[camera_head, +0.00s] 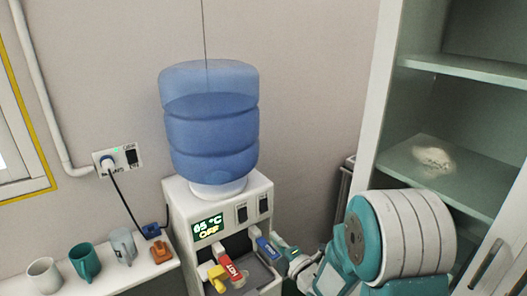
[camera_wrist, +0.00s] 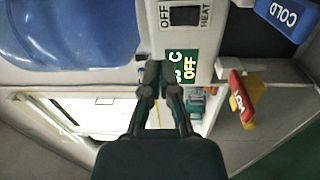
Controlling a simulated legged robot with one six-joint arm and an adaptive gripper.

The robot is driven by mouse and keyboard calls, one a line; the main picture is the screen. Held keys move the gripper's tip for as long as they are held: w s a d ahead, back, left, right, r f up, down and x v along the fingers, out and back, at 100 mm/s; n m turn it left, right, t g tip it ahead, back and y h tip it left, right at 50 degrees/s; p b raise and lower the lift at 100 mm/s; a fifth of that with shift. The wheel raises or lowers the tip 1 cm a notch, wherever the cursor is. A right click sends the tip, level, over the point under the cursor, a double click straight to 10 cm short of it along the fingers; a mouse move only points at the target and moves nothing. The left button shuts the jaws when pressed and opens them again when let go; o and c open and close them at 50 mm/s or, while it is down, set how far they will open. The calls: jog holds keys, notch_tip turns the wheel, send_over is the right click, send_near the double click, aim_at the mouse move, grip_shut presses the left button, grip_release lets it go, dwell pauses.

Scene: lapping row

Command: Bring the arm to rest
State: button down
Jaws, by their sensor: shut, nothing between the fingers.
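My gripper (camera_wrist: 152,80) is in the lower middle of the wrist view, its dark fingers shut together with nothing between them. Its tips overlap the front of the white water dispenser (camera_wrist: 207,25) in that view, beside the lit display (camera_wrist: 189,68). I cannot tell whether they touch it. In the head view my teal and white arm is folded large at the lower right, reaching left toward the dispenser (camera_head: 180,200). The gripper's fingers are not clear there.
The dispenser carries a blue bottle (camera_head: 210,125), a red HOT tap (camera_head: 232,271) and a blue COLD tap (camera_head: 266,248). Its display (camera_head: 208,228) reads 65 °C and OFF. Three mugs (camera_head: 85,262) stand on a left ledge. An open cabinet (camera_head: 465,185) is close at right.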

jog(key=s+d+r+m+g+h, duration=0.4)
jog(key=s+d+r+m+h, duration=0.2)
jog(key=d+r+m+h, duration=0.55)
jog(key=s+m+g+y, duration=0.1)
jog(key=s+m+g, duration=0.5)
jog(key=s+m, duration=0.6)
jog(key=s, duration=1)
jog(key=shift+s+a+m, duration=0.15)
jog(key=shift+a+m, duration=0.05)
jog(key=shift+m, duration=0.15)
